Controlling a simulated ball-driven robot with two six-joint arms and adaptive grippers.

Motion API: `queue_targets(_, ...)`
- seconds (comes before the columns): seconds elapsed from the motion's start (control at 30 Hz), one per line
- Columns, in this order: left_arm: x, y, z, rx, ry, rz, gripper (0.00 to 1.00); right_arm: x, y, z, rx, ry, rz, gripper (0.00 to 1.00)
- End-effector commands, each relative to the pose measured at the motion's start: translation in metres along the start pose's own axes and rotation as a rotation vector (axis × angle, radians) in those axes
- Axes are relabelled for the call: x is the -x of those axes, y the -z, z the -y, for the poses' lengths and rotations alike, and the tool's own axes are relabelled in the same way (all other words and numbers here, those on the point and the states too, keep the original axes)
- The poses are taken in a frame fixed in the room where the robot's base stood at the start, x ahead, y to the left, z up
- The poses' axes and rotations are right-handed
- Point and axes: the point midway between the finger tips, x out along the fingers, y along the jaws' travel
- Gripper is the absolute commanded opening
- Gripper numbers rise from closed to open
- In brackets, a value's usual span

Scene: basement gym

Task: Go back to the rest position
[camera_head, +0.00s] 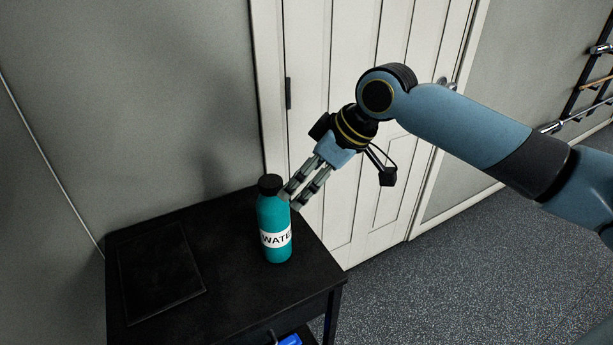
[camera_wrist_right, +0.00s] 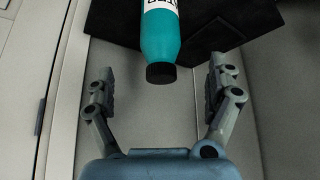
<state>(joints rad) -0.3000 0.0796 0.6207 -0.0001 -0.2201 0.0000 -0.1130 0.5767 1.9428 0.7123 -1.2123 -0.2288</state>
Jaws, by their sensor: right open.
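My right gripper (camera_head: 292,198) is open beside the upper part of a teal water bottle with a black cap (camera_head: 274,222). In the right wrist view, the fingers of the gripper (camera_wrist_right: 163,88) are spread wide. The bottle (camera_wrist_right: 160,35) shows there between and beyond them, its cap toward the gripper, with a gap to both fingers. The bottle stands upright on a black table (camera_head: 222,245). My left gripper does not show in either view.
A dark flat panel or mat (camera_head: 160,270) lies on the table's left part. A white door (camera_head: 370,50) is behind my right arm. Dark speckled floor (camera_head: 450,285) is clear to the right. A wall rack with bars (camera_head: 590,90) is at the far right. Something blue (camera_head: 290,340) sits below the tabletop.

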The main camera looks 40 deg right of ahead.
Motion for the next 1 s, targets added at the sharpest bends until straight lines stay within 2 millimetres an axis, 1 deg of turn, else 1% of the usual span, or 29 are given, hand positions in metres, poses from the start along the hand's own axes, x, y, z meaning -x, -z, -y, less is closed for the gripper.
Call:
queue_targets(0.37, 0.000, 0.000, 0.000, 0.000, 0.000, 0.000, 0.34, 0.000, 0.000, 0.000, 0.000, 0.000, 0.000, 0.88)
queue_targets(0.43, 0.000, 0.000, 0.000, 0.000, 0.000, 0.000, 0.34, -0.001, -0.004, 0.005, -0.001, 0.000, 0.007, 0.88)
queue_targets(0.47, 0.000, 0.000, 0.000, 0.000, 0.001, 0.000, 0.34, -0.001, -0.007, 0.011, -0.002, 0.000, 0.014, 0.88)
queue_targets(0.53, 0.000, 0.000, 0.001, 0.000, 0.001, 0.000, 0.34, -0.002, -0.020, 0.029, -0.008, -0.004, 0.036, 0.88)
queue_targets(0.67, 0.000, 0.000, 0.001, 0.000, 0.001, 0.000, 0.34, 0.005, -0.050, 0.068, -0.036, -0.032, 0.094, 0.88)
queue_targets(0.7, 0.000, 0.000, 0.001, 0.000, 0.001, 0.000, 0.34, 0.010, -0.059, 0.080, -0.051, -0.045, 0.112, 0.88)
queue_targets(0.8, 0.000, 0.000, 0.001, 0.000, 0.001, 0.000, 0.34, 0.025, -0.080, 0.103, -0.096, -0.086, 0.155, 0.88)
queue_targets(0.9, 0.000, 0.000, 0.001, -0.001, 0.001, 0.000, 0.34, 0.042, -0.098, 0.119, -0.149, -0.133, 0.192, 0.88)
queue_targets(1.0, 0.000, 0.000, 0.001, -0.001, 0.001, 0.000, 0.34, 0.060, -0.114, 0.131, -0.206, -0.180, 0.228, 0.88)
